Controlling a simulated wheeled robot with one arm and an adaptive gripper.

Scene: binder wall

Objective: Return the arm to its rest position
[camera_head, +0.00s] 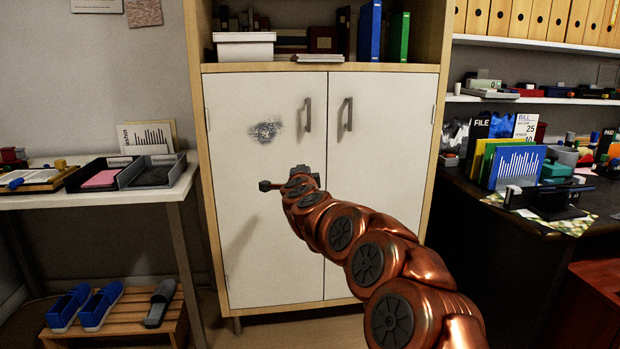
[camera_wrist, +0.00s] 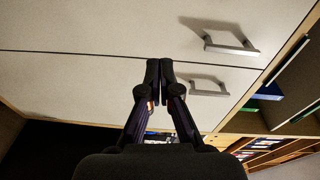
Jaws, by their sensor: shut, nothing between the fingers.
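My copper-coloured arm (camera_head: 365,262) reaches out from the lower right toward the white cabinet. My gripper (camera_head: 264,186) is at its far end, in front of the left cabinet door, below the handles. In the wrist view my gripper (camera_wrist: 159,66) has its two dark fingers together at the tips, with nothing between them. The left door (camera_head: 262,240) and the right door (camera_head: 385,150) look closed. Their two metal handles (camera_head: 307,115) are near the centre seam, and in the wrist view a handle (camera_wrist: 230,45) lies beyond the fingertips, apart from them.
A desk (camera_head: 185,188) with trays stands at the left, above a wooden rack (camera_head: 112,325) with slippers. A dark desk (camera_head: 470,192) with files and boxes stands at the right. Binders stand on the cabinet's upper shelf (camera_head: 420,68). A grey smudge (camera_head: 265,130) marks the left door.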

